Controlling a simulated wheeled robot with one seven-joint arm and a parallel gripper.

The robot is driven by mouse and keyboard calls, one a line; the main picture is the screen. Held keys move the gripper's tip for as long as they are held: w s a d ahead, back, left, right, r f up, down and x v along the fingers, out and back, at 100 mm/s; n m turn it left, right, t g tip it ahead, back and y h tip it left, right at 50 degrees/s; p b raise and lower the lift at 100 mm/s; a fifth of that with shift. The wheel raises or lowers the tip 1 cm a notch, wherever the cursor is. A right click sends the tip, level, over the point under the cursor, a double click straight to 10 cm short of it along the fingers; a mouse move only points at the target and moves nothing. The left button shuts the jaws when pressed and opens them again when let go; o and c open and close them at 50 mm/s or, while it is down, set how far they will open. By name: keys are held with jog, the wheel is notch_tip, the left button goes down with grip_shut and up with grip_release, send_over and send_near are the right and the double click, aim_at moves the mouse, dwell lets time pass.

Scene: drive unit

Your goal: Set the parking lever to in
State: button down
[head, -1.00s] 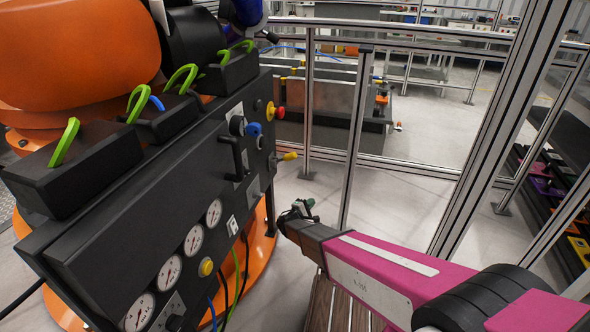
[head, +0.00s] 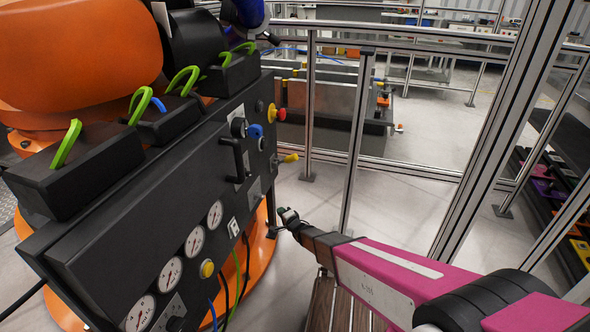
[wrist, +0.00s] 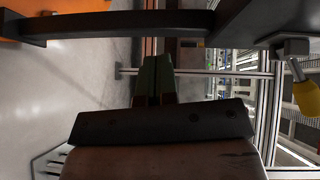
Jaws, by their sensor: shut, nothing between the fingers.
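A lever with a yellow grip (head: 289,157) sticks out to the right from the end of the black control panel (head: 150,215); no label is readable, so I cannot confirm it is the parking lever. Its yellow grip and metal stem also show at the right of the wrist view (wrist: 305,95). My gripper (head: 284,217) is below the lever in the head view, apart from it and to the right of the panel. In the wrist view, my dark green fingers (wrist: 153,75) are together, empty, with the lever off to their right.
The panel also carries a black bar handle (head: 239,160), a blue knob (head: 255,131), a red knob on yellow (head: 277,113), a yellow button (head: 207,268) and several gauges. Hoses hang below it. Metal fence posts (head: 356,140) stand behind my gripper. The floor between is clear.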

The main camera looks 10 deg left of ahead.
aim_at(288, 160)
jog(key=d+r+m+t+h, duration=0.3)
jog(key=d+r+m+t, duration=0.8)
jog(key=m, duration=0.6)
jog(key=w+a+r+t, duration=0.1)
jog(key=w+a+r, duration=0.5)
jog(key=r, duration=0.3)
jog(key=shift+w+r, duration=0.4)
jog(key=shift+w, duration=0.5)
jog(key=shift+a+n, duration=0.1)
jog(key=shift+n, duration=0.2)
